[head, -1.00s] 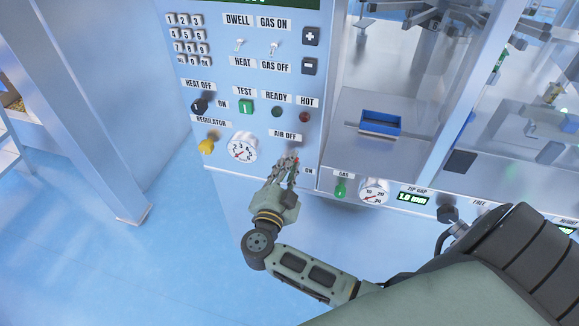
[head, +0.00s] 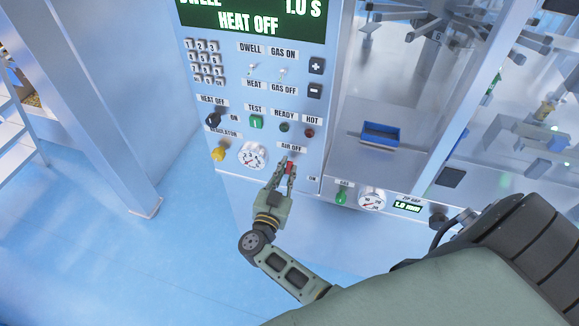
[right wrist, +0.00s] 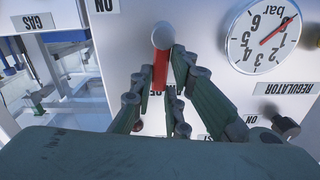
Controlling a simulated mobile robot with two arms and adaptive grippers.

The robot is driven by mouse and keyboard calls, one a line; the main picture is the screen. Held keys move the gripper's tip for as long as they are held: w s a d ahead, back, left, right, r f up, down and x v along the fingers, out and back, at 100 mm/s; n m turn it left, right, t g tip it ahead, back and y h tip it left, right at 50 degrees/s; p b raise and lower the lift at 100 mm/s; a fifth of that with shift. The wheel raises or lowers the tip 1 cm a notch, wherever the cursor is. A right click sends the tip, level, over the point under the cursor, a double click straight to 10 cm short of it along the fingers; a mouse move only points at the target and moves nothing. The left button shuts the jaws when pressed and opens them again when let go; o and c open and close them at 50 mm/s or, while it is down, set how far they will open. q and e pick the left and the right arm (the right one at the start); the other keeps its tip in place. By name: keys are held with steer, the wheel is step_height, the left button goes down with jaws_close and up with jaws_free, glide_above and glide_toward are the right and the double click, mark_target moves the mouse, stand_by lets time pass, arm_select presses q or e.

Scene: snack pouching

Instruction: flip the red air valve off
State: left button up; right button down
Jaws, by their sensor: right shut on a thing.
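The red air valve (head: 290,168) is a small red lever on the panel under the AIR OFF label (head: 291,148). In the right wrist view, the red lever (right wrist: 160,72) runs from a pale round pivot (right wrist: 163,36) toward the AIR OFF label, which is partly hidden behind it and the fingers. The ON label (right wrist: 104,5) is off to one side. My right gripper (head: 286,170) is shut on the red lever, with a finger on each side of it. My left gripper is not in view.
The yellow regulator knob (head: 219,153) and pressure gauge (head: 253,156) sit left of the valve. A green gas knob (head: 342,195) and another gauge (head: 372,199) lie to the right. Heat and test controls are above. A blue tray (head: 381,133) stands inside the glazed machine.

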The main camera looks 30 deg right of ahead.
steer(key=shift+a+f+n+p, duration=0.2)
steer(key=shift+n+p, duration=0.3)
steer(key=shift+n, duration=0.3)
steer(key=shift+f, duration=0.1)
steer(key=c, duration=1.8)
jaws_free()
steer(key=shift+o, duration=0.4)
steer(key=shift+w, duration=0.1)
steer(key=shift+r, duration=0.2)
